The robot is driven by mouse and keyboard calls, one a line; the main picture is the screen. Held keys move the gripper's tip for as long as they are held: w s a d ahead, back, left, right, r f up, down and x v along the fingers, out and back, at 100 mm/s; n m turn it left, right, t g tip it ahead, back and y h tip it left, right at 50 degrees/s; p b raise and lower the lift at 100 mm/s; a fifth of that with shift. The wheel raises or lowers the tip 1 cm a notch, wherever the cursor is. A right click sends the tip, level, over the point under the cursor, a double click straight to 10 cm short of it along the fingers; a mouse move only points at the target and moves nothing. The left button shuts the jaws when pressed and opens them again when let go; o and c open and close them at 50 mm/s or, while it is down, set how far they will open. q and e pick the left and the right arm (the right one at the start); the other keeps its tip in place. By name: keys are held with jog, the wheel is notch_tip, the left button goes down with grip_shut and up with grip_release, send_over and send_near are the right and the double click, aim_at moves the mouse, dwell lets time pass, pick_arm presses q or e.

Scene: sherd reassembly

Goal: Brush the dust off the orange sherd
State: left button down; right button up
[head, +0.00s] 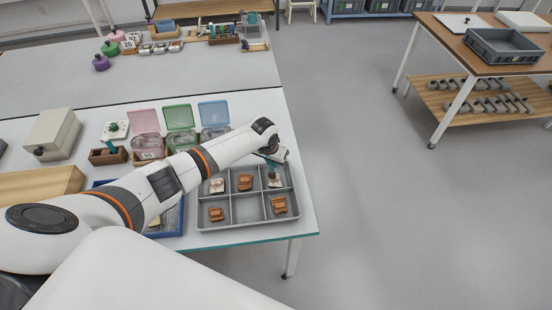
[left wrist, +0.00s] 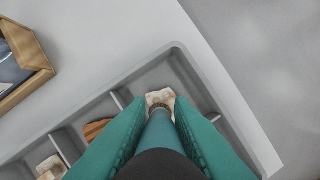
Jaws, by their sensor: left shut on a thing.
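My left gripper (head: 273,158) is shut on a brush with a teal handle (left wrist: 160,130). The brush points down into the far right compartment of the grey tray (head: 248,225). Its tip is at a pale, dusty sherd (left wrist: 160,96) with brownish patches, which also shows in the head view (head: 275,183). The brush hides part of this sherd, and I cannot tell whether the bristles touch it. A clean-looking orange sherd (head: 245,182) lies in the compartment to its left. A whitish sherd (head: 217,185) lies in the far left compartment. My right gripper is out of view.
The near row of the tray holds orange-brown sherds at left (head: 216,214) and right (head: 279,205); its middle compartment looks empty. Pink (head: 146,122), green (head: 180,118) and blue (head: 213,113) lidded boxes stand behind. The table's right edge is close to the tray.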

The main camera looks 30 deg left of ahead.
pick_arm(q)
jog(key=shift+w+d+f+b, duration=0.1)
jog(key=shift+w+d+b, duration=0.25)
jog(key=shift+d, duration=0.5)
jog(key=shift+a+p, duration=0.2)
jog(key=shift+p, duration=0.15)
jog(key=shift+s+a+p, duration=0.4)
jog(key=shift+a+p, duration=0.05)
jog(key=shift+a, duration=0.15)
jog(key=shift+w+d, duration=0.5)
jog(key=shift+d, duration=0.3)
jog(key=shift+s+a, duration=0.3)
jog(key=shift+a, duration=0.25)
jog(key=shift+s+a, duration=0.15)
jog(key=shift+a, duration=0.1)
jog(key=shift+w+d, duration=0.4)
jog(key=shift+d, duration=0.45)
jog(key=shift+s+a+p, duration=0.45)
jog(key=shift+a+p, duration=0.2)
jog(key=shift+a, duration=0.15)
jog(key=shift+w+d, duration=0.5)
jog(key=shift+d, duration=0.25)
jog(key=shift+s+a, duration=0.5)
jog(key=shift+a, duration=0.3)
jog(key=shift+w+d, duration=0.55)
jog(key=shift+d, duration=0.3)
